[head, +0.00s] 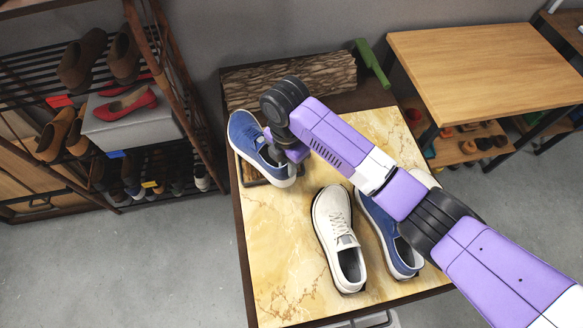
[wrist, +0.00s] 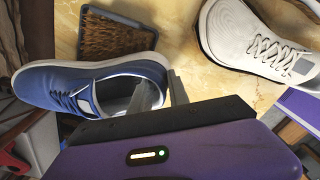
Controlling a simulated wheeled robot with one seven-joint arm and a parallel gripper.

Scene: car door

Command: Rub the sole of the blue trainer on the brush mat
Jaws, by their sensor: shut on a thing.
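My gripper (wrist: 162,90) is shut on the collar of a blue trainer (wrist: 62,88), with one finger inside the shoe's opening and the other outside. In the head view the trainer (head: 247,133) is at the table's far left corner, white sole downward, toe toward the back. The brush mat (wrist: 112,40), brown bristles in a dark grey frame, shows beside the trainer in the wrist view. In the head view the mat (head: 250,174) is mostly hidden below the trainer. I cannot tell whether the sole touches the bristles.
On the marble-topped table (head: 275,245) stand a white shoe (head: 335,225) and another blue shoe (head: 385,235), with another pale shoe partly behind my arm. A log (head: 315,78) lies behind. A shoe rack (head: 100,100) is left, a wooden table (head: 480,70) right. The front left tabletop is clear.

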